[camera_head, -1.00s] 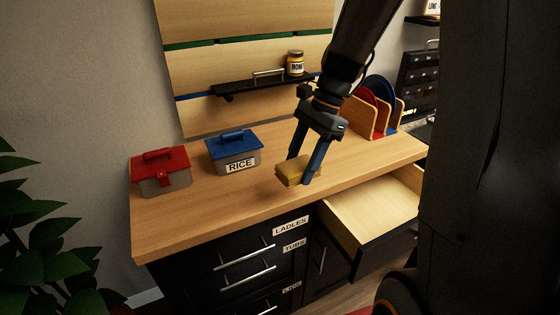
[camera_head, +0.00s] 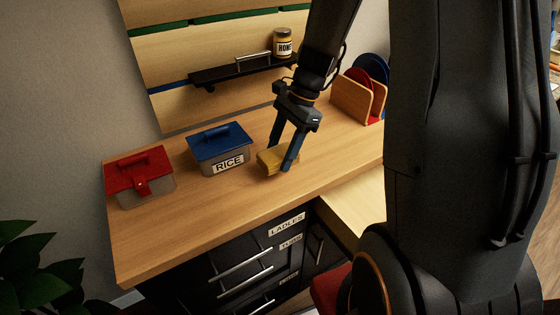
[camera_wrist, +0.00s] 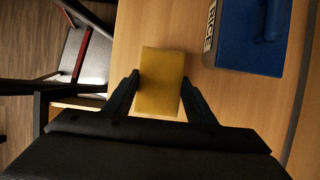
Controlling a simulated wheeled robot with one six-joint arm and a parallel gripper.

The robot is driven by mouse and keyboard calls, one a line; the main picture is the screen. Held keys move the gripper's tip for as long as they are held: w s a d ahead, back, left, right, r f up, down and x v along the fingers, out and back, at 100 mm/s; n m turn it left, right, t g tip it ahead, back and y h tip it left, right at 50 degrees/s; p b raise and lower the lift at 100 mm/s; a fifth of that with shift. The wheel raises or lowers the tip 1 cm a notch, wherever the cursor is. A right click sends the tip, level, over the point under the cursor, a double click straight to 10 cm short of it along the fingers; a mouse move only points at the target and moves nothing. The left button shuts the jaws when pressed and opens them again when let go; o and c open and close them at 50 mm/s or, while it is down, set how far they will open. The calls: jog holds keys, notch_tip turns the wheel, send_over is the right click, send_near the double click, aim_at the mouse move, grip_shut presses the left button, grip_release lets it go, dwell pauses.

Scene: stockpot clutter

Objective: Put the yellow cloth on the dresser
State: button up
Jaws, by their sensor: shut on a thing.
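My gripper (camera_head: 281,159) is shut on the yellow cloth (camera_head: 270,158), a folded block between its two blue fingers. The cloth is over the wooden top of the dresser (camera_head: 190,225), near its front edge and right of the rice box. I cannot tell whether its underside touches the top. In the wrist view the cloth (camera_wrist: 160,75) sits between the fingertips (camera_wrist: 160,100), with the wooden top beyond it.
A blue-lidded rice box (camera_head: 221,150) and a red-lidded box (camera_head: 140,178) stand to the left. A rack with plates (camera_head: 358,95) stands at the back right. A shelf (camera_head: 240,70) holds a honey jar (camera_head: 283,43).

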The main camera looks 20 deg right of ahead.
aim_at(280, 163)
jog(key=shift+f+p, duration=0.35)
jog(key=shift+f, duration=1.55)
jog(key=shift+f, duration=0.1)
jog(key=o, duration=1)
jog(key=shift+o, duration=0.2)
